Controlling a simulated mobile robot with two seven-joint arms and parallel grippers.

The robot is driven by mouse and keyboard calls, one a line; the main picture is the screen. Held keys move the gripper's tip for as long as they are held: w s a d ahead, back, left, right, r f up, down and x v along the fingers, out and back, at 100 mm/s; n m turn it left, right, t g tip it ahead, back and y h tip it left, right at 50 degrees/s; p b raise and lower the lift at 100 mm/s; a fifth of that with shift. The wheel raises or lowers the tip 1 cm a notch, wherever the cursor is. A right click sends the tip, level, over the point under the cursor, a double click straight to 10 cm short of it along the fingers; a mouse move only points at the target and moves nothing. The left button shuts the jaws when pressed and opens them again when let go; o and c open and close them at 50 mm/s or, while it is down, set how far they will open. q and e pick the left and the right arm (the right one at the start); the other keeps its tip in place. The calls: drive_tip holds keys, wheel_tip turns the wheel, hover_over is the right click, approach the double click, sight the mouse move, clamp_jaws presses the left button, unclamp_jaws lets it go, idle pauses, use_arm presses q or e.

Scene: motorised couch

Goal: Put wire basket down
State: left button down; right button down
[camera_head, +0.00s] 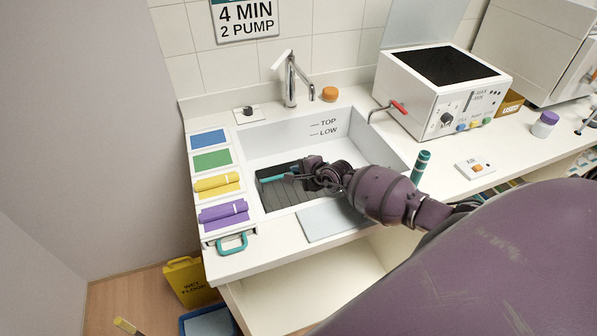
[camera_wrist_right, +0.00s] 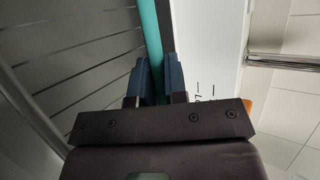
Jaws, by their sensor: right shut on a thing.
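What I take for the wire basket (camera_head: 283,190) is a dark grey slatted piece with a teal bar (camera_head: 276,177), inside the sink basin (camera_head: 262,135) in the head view. My right gripper (camera_head: 310,176) reaches into the basin and is shut on the teal bar, which passes between its fingers (camera_wrist_right: 156,82) in the right wrist view. The grey slatted surface (camera_wrist_right: 75,45) lies to the left of the bar there. The gripper hides part of the basket, and I cannot tell whether its underside touches the sink floor. My left gripper is not in view.
A chrome tap (camera_head: 290,80) stands behind the sink, with an orange knob (camera_head: 329,94) beside it. Coloured cloths (camera_head: 218,184) lie along the left edge. A white machine (camera_head: 440,95) stands at the right. A light grey board (camera_head: 335,222) lies at the front edge.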

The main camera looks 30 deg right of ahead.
drive_tip(key=c, duration=1.1)
unclamp_jaws()
drive_tip(key=shift+c, duration=0.2)
drive_tip(key=shift+r, duration=0.1)
drive_tip(key=shift+r+p, duration=0.5)
drive_tip(key=shift+s+d+r, duration=0.1)
drive_tip(key=shift+s+r, duration=0.15)
drive_tip(key=v, duration=1.1)
drive_tip(key=shift+s+p, duration=0.25)
drive_tip(key=shift+p, duration=0.05)
